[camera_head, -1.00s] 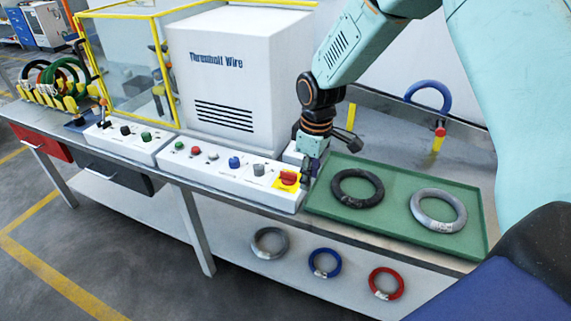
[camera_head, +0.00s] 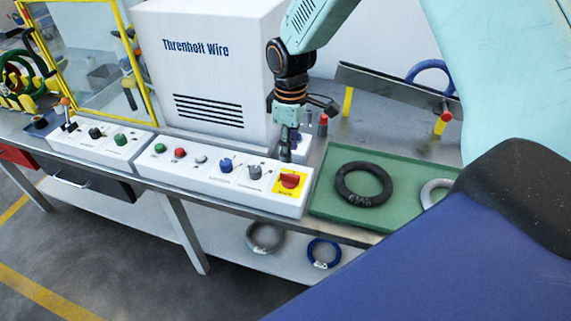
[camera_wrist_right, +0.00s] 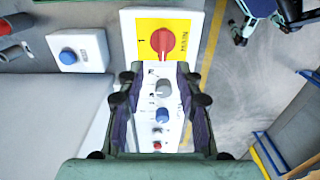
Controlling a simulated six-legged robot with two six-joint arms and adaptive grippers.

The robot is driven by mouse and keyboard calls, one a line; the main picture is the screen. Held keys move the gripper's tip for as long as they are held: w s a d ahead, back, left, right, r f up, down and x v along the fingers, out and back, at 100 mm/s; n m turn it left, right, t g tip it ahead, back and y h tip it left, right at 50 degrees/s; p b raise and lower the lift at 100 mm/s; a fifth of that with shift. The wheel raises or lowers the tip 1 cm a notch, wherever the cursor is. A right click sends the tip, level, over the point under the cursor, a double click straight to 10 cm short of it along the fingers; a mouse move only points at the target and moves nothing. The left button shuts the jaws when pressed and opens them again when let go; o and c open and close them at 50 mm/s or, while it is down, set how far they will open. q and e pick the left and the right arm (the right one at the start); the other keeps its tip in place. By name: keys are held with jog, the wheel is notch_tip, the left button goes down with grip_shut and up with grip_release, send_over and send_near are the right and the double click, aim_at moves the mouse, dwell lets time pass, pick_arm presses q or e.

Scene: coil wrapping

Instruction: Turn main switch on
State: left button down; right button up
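The main switch (camera_head: 289,181) is a red rotary knob on a yellow plate at the right end of the white control panel (camera_head: 215,184). In the right wrist view the knob (camera_wrist_right: 163,40) is just beyond my fingertips, its grip roughly in line with the panel's length. My right gripper (camera_head: 286,157) points down close behind the switch in the head view. In the wrist view its two fingers (camera_wrist_right: 160,84) are apart with nothing between them, and the panel shows through the gap. My left gripper is not in view.
A green tray (camera_head: 325,205) with a black coil (camera_head: 363,184) and a partly hidden grey coil stands right of the panel. The white Threnholt Wire machine (camera_head: 205,75) rises behind it. A small box with a blue button (camera_wrist_right: 68,56) is near the gripper.

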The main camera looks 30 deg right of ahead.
aim_at(290, 175)
jog(key=shift+s+a+f, duration=0.2)
jog(key=shift+s+f, duration=0.1)
jog(key=f, duration=0.6)
jog(key=shift+w+d+f, duration=0.15)
jog(key=shift+d+f, duration=0.1)
jog(key=shift+d, duration=0.05)
jog(key=shift+a+f, duration=0.1)
jog(key=shift+f, duration=0.1)
jog(key=shift+s+a+r, duration=0.15)
jog(key=shift+s+a, duration=0.05)
jog(key=shift+s, duration=0.15)
jog(key=shift+w+d+f, duration=0.2)
jog(key=shift+w+f, duration=0.1)
jog(key=c, duration=0.3)
jog(key=shift+s+a+r, duration=0.1)
jog(key=shift+s, duration=0.05)
grip_shut()
